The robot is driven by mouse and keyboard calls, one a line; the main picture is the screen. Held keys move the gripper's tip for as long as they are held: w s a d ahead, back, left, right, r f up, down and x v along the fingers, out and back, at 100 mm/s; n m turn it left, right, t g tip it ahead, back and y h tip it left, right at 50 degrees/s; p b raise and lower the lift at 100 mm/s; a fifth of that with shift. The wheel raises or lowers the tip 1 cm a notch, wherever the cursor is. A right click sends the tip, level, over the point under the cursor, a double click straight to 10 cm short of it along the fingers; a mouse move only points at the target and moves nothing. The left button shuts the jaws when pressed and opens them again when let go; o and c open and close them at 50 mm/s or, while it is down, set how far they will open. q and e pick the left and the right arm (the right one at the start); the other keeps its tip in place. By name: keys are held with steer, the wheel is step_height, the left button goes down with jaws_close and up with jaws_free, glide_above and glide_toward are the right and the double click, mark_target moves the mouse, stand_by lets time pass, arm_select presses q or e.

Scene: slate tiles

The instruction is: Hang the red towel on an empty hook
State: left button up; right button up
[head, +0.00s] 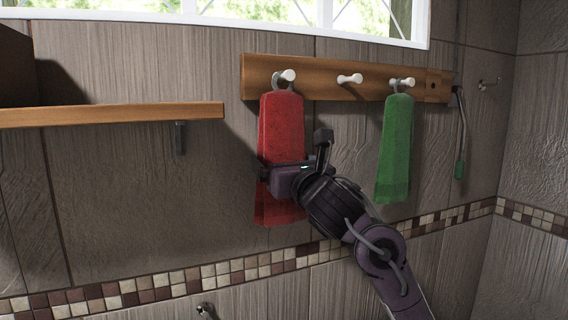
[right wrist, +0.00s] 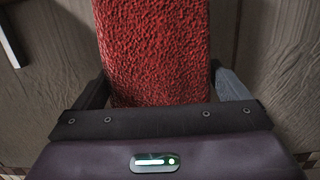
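The red towel (head: 281,125) hangs by a grey loop at the left peg (head: 288,75) of the wooden rack (head: 315,72). The middle peg (head: 349,79) is bare. The right peg (head: 405,82) holds a green towel (head: 394,150). My right gripper (head: 286,167) is in front of the red towel's lower half. In the right wrist view the red towel (right wrist: 155,50) lies between the widely spread fingers, which look open; any contact at the towel's edges is unclear. My left gripper is not in view.
A wooden shelf (head: 110,114) with a dark box (head: 15,68) is on the wall at the left. A separate metal hook (head: 489,83) is at the right. A green-handled tool (head: 460,150) hangs beside the rack. A window (head: 300,15) is above.

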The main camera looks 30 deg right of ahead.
steer(key=shift+s, duration=0.1)
steer(key=s+f+b, duration=0.1)
steer(key=s, duration=0.6)
steer(key=shift+s+a, duration=0.25)
steer(key=shift+a, duration=0.05)
steer(key=shift+f, duration=0.15)
